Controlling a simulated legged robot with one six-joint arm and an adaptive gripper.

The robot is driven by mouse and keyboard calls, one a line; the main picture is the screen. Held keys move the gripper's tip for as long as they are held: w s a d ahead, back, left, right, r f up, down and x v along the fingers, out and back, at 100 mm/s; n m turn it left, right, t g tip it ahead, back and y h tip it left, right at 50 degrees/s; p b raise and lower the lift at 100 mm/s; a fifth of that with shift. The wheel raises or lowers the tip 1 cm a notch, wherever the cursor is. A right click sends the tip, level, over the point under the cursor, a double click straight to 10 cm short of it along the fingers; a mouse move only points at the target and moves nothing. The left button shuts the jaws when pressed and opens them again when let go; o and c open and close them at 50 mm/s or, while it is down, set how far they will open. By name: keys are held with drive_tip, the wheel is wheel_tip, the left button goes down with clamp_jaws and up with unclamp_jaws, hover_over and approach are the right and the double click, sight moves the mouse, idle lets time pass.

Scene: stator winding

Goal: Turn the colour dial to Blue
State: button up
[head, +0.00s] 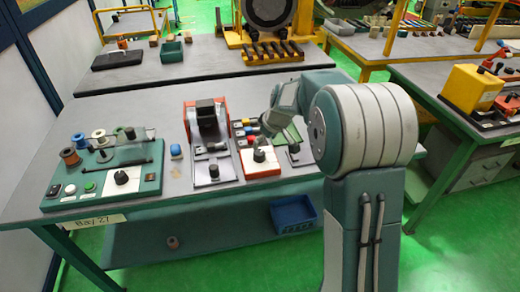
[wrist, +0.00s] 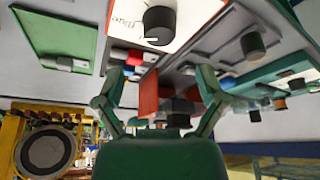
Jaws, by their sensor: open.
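The colour dial (head: 259,155) is a black knob on a white-topped red box (head: 262,170) near the table's front edge. In the wrist view the dial (wrist: 159,24) is at the top, with a pale mark on its edge. Part of a handwritten label (wrist: 123,22) shows beside it, hard to read. I cannot tell which colour the dial points to. My gripper (head: 266,127) is over the back of the box, behind the dial. In the wrist view its fingers (wrist: 158,78) are apart and empty, and the dial is beyond them, not between them.
Left of the box stands a grey and red machine (head: 207,135) with its own knob. A green board with spools (head: 104,168) is further left. A green plate (head: 285,136) lies to the right. Small coloured blocks (head: 241,128) sit behind the box.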

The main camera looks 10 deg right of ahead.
drive_tip(key=shift+v, duration=2.15)
drive_tip(key=s+a+r+m+h, duration=0.1)
drive_tip(key=s+r, duration=0.4)
drive_tip(key=s, duration=0.3)
drive_tip(key=s+a+r+m, duration=0.15)
drive_tip(key=s+r, duration=0.25)
drive_tip(key=s, duration=0.5)
drive_tip(key=s+f+m+t+h, duration=0.1)
drive_tip(key=s+m, duration=0.2)
drive_tip(key=s, duration=1.3)
drive_tip(key=shift+d+t, duration=0.2)
drive_tip(key=shift+t, duration=0.2)
